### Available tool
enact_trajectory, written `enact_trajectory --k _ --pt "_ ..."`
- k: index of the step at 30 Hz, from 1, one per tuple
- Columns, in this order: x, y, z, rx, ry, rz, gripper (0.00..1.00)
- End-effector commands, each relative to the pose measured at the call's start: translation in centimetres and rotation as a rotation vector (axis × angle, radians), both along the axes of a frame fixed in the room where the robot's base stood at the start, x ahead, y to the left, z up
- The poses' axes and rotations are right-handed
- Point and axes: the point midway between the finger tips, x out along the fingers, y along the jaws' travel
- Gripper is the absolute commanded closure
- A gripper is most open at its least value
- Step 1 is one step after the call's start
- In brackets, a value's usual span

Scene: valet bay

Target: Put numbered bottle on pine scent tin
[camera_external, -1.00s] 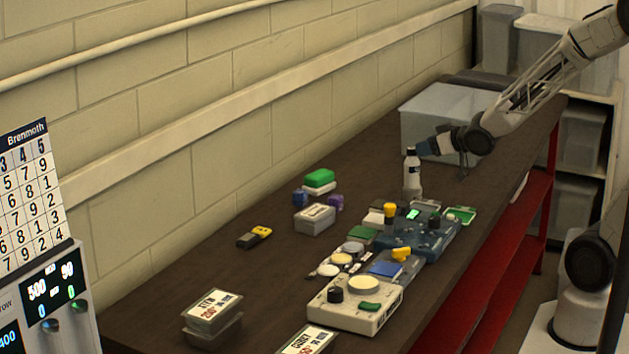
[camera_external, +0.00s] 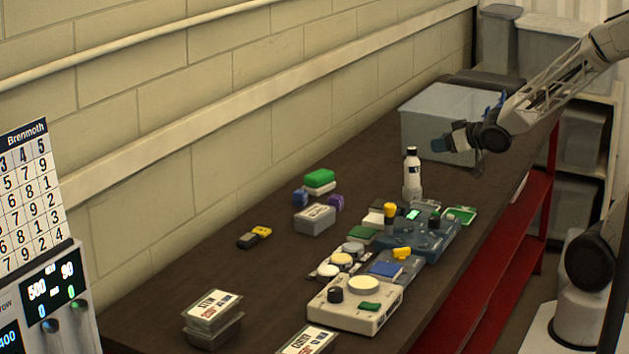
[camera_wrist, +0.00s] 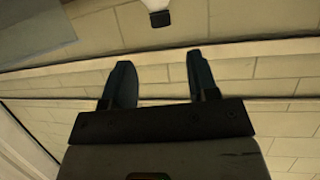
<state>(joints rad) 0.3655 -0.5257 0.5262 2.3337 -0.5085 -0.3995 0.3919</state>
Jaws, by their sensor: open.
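A white bottle with a black cap (camera_external: 412,178) stands upright on the dark bench, behind the blue device; I take it for the numbered bottle, though its print is too small to read. I cannot tell which item is the pine scent tin. A grey box with a white label (camera_external: 314,219) and several small round lidded items (camera_external: 341,259) are on the bench, their labels unreadable. My gripper (camera_external: 440,145) is above the bench, up and right of the bottle in the picture and apart from it. In the wrist view its two fingers (camera_wrist: 163,80) are spread, with nothing between them.
A grey translucent bin (camera_external: 425,118) stands behind my gripper. A blue device (camera_external: 430,240), a cream device with knobs (camera_external: 340,310) and labelled tubs (camera_external: 212,328) crowd the near bench. The block wall (camera_external: 250,125) borders the left side. Bare bench lies left of the bottle.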

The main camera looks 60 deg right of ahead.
Motion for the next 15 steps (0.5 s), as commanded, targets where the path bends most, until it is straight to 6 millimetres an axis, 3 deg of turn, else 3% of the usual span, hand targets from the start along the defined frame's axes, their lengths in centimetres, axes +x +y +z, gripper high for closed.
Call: enact_trajectory --k 15 --pt "-0.89 0.96 0.59 -0.01 0.073 -0.022 0.46"
